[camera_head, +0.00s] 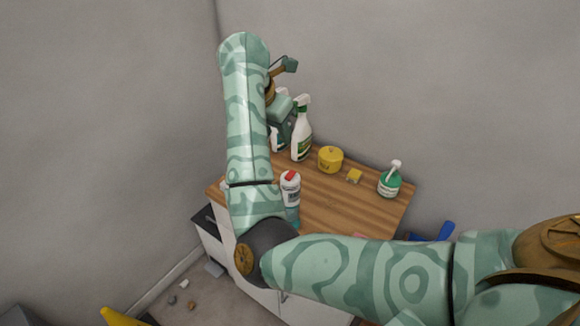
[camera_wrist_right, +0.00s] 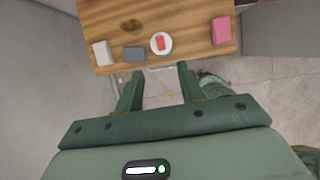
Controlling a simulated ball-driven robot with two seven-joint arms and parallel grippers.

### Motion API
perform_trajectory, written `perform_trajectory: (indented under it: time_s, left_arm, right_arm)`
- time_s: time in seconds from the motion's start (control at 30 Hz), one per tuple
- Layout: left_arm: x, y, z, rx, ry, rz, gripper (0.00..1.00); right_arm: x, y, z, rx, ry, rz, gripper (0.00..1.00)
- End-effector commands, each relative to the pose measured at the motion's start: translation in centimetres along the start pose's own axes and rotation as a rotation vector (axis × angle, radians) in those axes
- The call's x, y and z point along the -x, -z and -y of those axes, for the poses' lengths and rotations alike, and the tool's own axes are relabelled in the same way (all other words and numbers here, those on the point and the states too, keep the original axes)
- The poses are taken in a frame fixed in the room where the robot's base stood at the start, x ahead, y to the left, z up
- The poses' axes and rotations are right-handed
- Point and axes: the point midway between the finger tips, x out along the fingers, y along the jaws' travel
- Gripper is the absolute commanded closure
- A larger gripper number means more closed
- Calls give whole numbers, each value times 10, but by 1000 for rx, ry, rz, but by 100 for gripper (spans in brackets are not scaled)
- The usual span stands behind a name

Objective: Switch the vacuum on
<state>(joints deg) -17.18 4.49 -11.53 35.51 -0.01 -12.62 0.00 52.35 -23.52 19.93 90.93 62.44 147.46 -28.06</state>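I cannot pick out a vacuum in either view. My right arm reaches in from the right of the head view and bends upward across the wooden-topped counter (camera_head: 338,206). My right gripper (camera_head: 283,112) is partly hidden behind the forearm, near the back wall. In the right wrist view my right gripper (camera_wrist_right: 159,84) has its two green fingers spread wide apart with nothing held between them. The counter's edge and the tiled floor show beyond the fingers. My left gripper is not in view.
On the counter stand a white spray bottle (camera_head: 302,138), a yellow tub (camera_head: 330,159), a small yellow block (camera_head: 354,176), a green pump bottle (camera_head: 390,182) and a red-capped white bottle (camera_head: 290,188). A blue object (camera_head: 445,231) is beyond its right edge. Small debris (camera_head: 184,284) lies on the floor.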

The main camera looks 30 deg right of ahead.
Motion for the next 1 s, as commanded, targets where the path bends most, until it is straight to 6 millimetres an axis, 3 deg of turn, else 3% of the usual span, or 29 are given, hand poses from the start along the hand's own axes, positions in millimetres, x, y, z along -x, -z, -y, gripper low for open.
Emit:
perform_trajectory:
  time_s: [0.17,0.63,0.8,1.0]
  left_arm:
    - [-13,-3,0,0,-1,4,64]
    - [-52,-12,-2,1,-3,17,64]
    - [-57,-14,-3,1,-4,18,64]
    - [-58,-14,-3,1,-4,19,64]
  right_arm:
    - [-24,5,-1,-3,-6,-16,62]
    - [-135,5,-1,-3,-3,-13,62]
    - [-156,4,-2,-4,-4,-11,62]
    - [-163,4,-2,-4,-5,-10,62]
